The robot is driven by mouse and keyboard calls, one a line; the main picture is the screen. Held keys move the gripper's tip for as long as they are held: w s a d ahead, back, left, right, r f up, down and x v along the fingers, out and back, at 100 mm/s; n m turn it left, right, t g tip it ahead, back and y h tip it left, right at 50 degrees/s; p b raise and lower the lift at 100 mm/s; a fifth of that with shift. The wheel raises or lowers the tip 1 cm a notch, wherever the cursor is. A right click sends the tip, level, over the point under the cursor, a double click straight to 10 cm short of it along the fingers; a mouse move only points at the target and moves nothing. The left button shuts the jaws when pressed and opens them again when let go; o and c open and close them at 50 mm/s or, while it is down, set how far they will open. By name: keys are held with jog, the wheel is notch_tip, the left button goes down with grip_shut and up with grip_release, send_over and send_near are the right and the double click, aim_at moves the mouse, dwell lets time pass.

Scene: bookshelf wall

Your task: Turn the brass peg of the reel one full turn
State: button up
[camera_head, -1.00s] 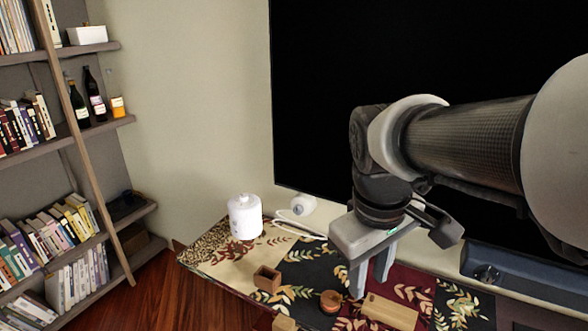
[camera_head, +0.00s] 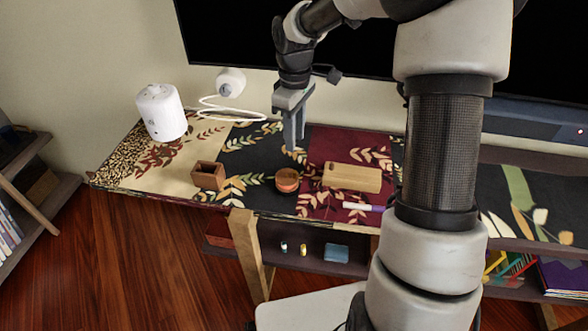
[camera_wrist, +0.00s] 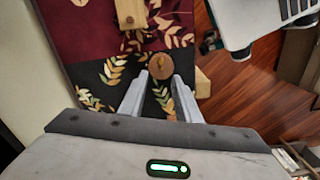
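A round wooden reel (camera_head: 287,180) sits on the patterned cloth, on its dark panel beside the dark red one. It also shows in the wrist view (camera_wrist: 162,66), near the fingertips. I cannot make out the brass peg clearly; only a tiny speck shows on the reel's top there. My gripper (camera_head: 293,144) points down, and appears just behind and above the reel in the head view. In the wrist view the two fingers of my gripper (camera_wrist: 160,84) are apart with nothing held between them, and the reel appears just beyond the gap.
A wooden block (camera_head: 352,178) lies right of the reel, with a marker (camera_head: 363,207) in front. An open wooden box (camera_head: 208,176) stands to the left. A white canister (camera_head: 161,112) and a white cable (camera_head: 232,111) are farther back left. The black screen (camera_head: 240,40) rises behind.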

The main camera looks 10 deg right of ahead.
aim_at(294, 171)
notch_tip(294, 171, down, 12)
jog(key=b, duration=0.2)
jog(key=shift+f+b, duration=0.1)
jog(key=shift+b, duration=0.25)
grip_shut()
